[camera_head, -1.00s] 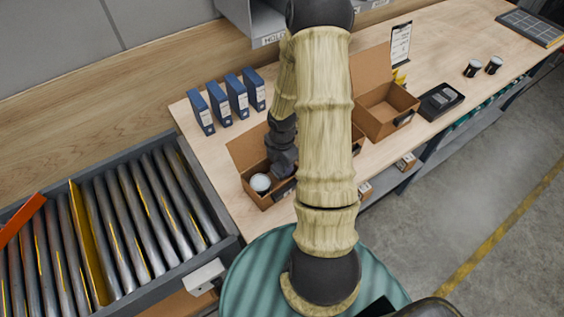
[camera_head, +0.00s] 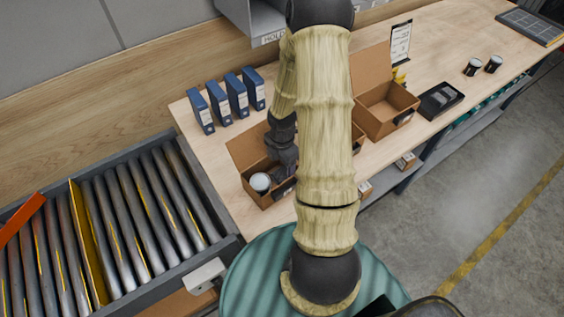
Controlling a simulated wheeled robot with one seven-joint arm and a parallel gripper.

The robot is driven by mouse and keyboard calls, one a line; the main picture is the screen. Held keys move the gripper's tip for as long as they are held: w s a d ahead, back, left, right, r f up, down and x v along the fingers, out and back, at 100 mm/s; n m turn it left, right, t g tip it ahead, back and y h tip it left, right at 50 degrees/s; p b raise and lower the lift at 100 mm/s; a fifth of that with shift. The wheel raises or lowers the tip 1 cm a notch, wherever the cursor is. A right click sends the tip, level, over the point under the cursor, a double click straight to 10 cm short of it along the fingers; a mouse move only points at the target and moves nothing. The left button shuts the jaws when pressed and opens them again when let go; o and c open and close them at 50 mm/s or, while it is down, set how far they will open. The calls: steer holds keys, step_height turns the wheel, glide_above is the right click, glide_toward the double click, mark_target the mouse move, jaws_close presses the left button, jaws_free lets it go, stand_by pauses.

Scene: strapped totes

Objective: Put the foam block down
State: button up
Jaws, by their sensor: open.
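My gripper (camera_head: 285,168) is open at the near left open cardboard box (camera_head: 264,199), at the right side of its opening. Its fingertips are small and dark here, and my arm covers part of the area on the right. A white round-topped item (camera_head: 260,182) stands in the same box, left of my gripper. I cannot make out the foam block; it may be hidden by my gripper, my arm or the box walls.
Several blue binders (camera_head: 220,106) stand behind the box. A second open box (camera_head: 386,110), a black tray (camera_head: 440,100) and two dark cups (camera_head: 483,67) are on the bench to the right. A roller conveyor (camera_head: 130,220) lies at the left.

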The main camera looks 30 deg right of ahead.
mark_target(282, 173)
step_height(282, 173, up, 12)
steer(key=p, duration=0.1)
steer(key=shift+r, duration=0.2)
stand_by(0.4)
steer(key=s+a+r+m+t, duration=0.1)
steer(key=s+a+r+m, duration=0.2)
steer(key=a+m, duration=0.4)
steer(key=s+a+r+m+t, duration=0.1)
steer(key=s+a+r+m, duration=0.2)
steer(key=m, duration=0.9)
steer(key=a+r, duration=0.3)
steer(key=shift+s+a+m+t, duration=0.3)
steer(key=shift+s+a, duration=0.05)
steer(key=shift+r, duration=0.1)
steer(key=shift+f+b, duration=0.65)
steer(key=shift+f, duration=0.1)
